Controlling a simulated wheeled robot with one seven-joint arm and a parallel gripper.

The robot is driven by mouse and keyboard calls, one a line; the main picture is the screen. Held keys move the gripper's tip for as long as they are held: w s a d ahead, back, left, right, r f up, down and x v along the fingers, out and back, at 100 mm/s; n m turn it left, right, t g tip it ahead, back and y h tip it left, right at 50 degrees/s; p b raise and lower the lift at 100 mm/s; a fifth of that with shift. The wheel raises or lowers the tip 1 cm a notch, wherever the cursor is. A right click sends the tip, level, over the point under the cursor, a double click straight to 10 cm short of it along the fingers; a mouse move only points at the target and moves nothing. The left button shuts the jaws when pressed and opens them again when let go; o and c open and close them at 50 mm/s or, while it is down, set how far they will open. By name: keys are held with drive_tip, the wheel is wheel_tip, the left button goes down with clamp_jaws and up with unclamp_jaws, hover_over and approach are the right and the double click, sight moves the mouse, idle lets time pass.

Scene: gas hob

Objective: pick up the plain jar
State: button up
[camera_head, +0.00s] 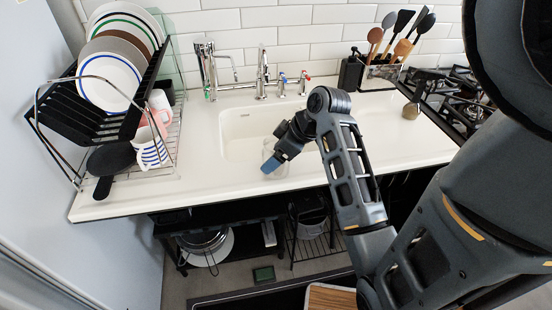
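A clear, plain glass jar (281,172) stands on the front part of the cream counter, just in front of the sink basin. My gripper (271,165) reaches down at it from the upper right, with its blue fingertips overlapping the jar in the picture. The gripper hides part of the jar. I cannot tell whether the fingers touch the jar or how far apart they are.
A dish rack (110,110) with plates and mugs stands at the left. The sink (240,122) and taps (262,75) are behind the gripper. A small brownish jar (411,110), a utensil holder (380,75) and the gas hob (455,100) are at the right.

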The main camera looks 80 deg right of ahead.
drive_tip(key=c, duration=0.6)
drive_tip(key=shift+r, duration=0.2)
